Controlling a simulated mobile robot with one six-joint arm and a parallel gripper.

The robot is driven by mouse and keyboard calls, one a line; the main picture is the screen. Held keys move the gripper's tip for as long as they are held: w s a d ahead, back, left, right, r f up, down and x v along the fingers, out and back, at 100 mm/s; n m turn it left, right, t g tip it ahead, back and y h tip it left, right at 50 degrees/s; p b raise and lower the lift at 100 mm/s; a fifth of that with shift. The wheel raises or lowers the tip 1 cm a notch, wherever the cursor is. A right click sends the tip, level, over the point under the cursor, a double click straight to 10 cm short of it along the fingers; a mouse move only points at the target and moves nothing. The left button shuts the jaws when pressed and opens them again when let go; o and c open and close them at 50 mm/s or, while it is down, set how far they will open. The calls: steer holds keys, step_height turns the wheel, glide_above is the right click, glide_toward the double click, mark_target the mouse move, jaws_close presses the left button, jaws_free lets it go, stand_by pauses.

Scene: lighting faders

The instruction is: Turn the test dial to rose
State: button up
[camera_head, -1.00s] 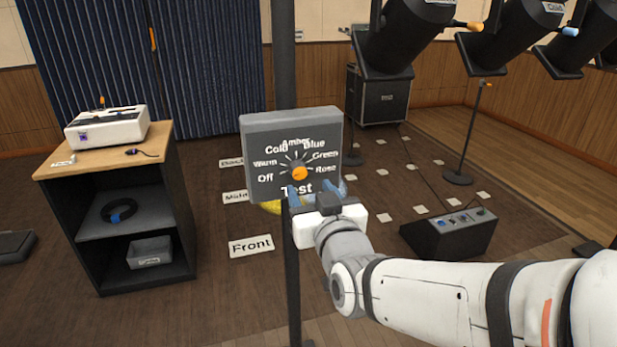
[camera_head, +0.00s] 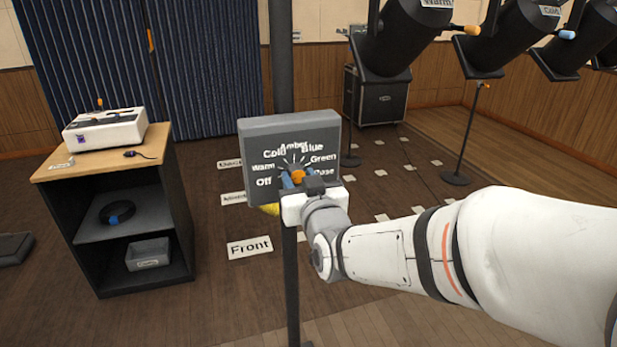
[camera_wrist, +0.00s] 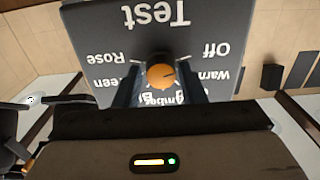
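The test dial is an orange knob (camera_head: 298,177) on the front of a dark grey box (camera_head: 257,150) with labels around it, Off at the left and Rose at the right. My gripper (camera_head: 299,178) is in front of the box, its blue fingertips on either side of the knob. In the wrist view, the picture is upside down; the knob (camera_wrist: 161,76) sits between the open fingers of my gripper (camera_wrist: 161,82), with a gap visible on each side. The knob's dark mark points right there, towards the Off and Warm side; the exact label is unclear. My gripper partly hides the Rose and Test lettering in the head view.
The box stands on a dark post (camera_head: 292,285). A wooden-topped cabinet (camera_head: 60,172) with a white console (camera_head: 104,128) is at the left. Floor labels such as Front (camera_head: 250,247) lie behind the post.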

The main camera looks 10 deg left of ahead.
steer(key=c, duration=0.6)
steer(key=shift+d, duration=0.1)
